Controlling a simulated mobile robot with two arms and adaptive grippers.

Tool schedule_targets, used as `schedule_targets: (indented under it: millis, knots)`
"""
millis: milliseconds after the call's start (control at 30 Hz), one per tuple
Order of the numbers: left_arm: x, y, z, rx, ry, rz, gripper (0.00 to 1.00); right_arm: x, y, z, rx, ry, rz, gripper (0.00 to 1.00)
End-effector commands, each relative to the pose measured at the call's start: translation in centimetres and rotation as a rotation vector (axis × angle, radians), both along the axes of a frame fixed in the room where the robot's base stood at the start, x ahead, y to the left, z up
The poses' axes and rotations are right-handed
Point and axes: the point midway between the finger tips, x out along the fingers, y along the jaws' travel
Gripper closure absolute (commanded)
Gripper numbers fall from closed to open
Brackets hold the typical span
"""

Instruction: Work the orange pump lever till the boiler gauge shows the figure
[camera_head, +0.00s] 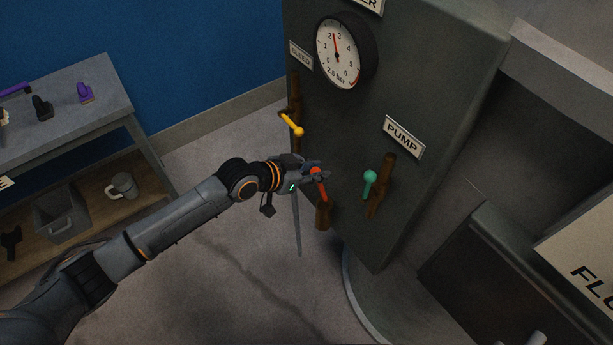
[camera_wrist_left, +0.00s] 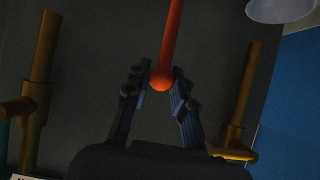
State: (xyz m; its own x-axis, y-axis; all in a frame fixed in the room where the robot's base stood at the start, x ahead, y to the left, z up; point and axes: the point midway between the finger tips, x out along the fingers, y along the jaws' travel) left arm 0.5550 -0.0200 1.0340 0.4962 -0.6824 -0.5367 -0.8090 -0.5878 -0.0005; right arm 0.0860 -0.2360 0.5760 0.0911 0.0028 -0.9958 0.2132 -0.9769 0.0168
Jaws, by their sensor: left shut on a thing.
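The orange pump lever (camera_head: 323,190) stands on the front of the dark boiler cabinet (camera_head: 440,70), its ball knob at the upper end. My left gripper (camera_head: 314,172) is shut on this knob. In the left wrist view the orange lever (camera_wrist_left: 173,35) runs up from its ball, which sits between the two fingers (camera_wrist_left: 161,82). The round boiler gauge (camera_head: 345,70) has a red needle pointing up between 2 and 3. The text "2.5 bar" stands on its lower face. My right gripper is out of view.
A green lever (camera_head: 369,184) is right of the orange one, under the PUMP sign (camera_head: 403,137). A yellow lever (camera_head: 291,124) is at the upper left, below the BLEED sign (camera_head: 300,55). A shelf table (camera_head: 75,115) with small items stands at the left.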

Motion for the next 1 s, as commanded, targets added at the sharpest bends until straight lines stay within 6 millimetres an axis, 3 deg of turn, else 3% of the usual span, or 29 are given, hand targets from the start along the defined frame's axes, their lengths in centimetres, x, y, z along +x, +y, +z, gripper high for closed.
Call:
schedule_targets:
  millis: [367, 1000]
  knots:
    - [0.2, -0.1, 0.2, -0.003, -0.003, 0.001, 0.97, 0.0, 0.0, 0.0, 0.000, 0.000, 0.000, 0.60]
    - [-3.5, 4.9, -2.9, 0.005, 0.003, 0.001, 0.96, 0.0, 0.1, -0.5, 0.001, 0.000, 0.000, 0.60]
